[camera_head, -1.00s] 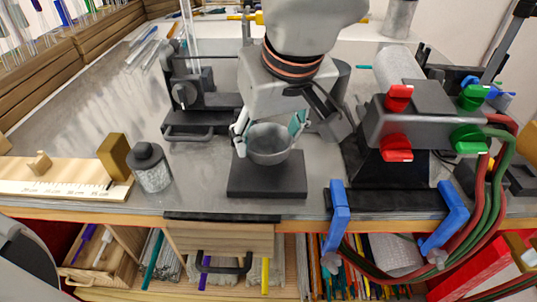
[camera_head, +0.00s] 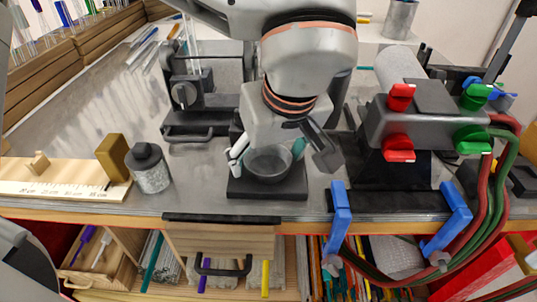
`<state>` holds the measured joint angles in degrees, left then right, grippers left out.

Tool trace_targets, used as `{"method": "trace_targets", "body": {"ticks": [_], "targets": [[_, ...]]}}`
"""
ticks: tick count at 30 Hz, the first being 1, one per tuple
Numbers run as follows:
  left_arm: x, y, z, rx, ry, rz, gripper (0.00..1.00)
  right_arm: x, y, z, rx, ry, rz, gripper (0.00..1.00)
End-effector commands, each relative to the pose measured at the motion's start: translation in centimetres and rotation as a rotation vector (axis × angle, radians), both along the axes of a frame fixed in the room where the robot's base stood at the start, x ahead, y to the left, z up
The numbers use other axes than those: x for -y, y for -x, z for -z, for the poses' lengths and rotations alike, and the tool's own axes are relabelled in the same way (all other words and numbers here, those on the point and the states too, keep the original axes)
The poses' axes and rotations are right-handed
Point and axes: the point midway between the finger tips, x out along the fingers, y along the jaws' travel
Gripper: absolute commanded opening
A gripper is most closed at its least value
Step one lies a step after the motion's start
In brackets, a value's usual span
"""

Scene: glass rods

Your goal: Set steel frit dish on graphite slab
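The steel frit dish (camera_head: 268,165) is a small grey bowl at the middle of the bench. It sits low over the graphite slab (camera_head: 290,190), a dark flat block, and appears to rest on it, upright. The arm hides the back of the slab.
A dark stand with a knob (camera_head: 184,95) is behind left. A knurled grey bottle (camera_head: 150,170) and a wooden ruler board (camera_head: 60,180) stand left. A dark box with red and green valves (camera_head: 425,125) and hoses stands right. The bench front edge is close before the slab.

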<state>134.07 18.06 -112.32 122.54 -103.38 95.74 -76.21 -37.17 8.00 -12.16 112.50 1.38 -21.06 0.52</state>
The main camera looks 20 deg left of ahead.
Motion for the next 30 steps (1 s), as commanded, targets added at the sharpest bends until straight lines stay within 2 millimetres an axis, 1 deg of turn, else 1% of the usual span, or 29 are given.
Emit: {"method": "trace_targets", "body": {"ticks": [4,8,11,18,21,25,30], "targets": [[0.0,0.0,-0.1,0.0,0.0,0.0,0.7,0.0,0.0,0.0,0.0,0.0,0.0,0.4],[0.2,0.1,-1.0,0.003,0.0,0.0,0.7,0.0,0.0,-0.2,0.001,0.0,-0.001,0.4],[0.5,0.5,-2.4,0.005,0.001,0.001,0.7,0.0,-0.1,-0.4,0.001,0.001,0.0,0.4],[1.8,2.0,-7.1,0.006,0.001,0.001,0.7,0.0,-0.2,-1.0,0.004,0.001,-0.001,0.4],[2.2,2.6,-8.7,0.005,0.001,0.001,0.7,0.0,-0.3,-1.3,0.007,0.001,0.0,0.4],[2.6,3.1,-10.4,0.004,0.001,0.0,0.7,0.0,-0.3,-1.5,0.008,0.0,0.0,0.4],[2.9,3.5,-11.4,0.002,-0.001,0.0,0.7,0.0,-0.3,-1.7,0.009,0.001,-0.001,0.4]]}}
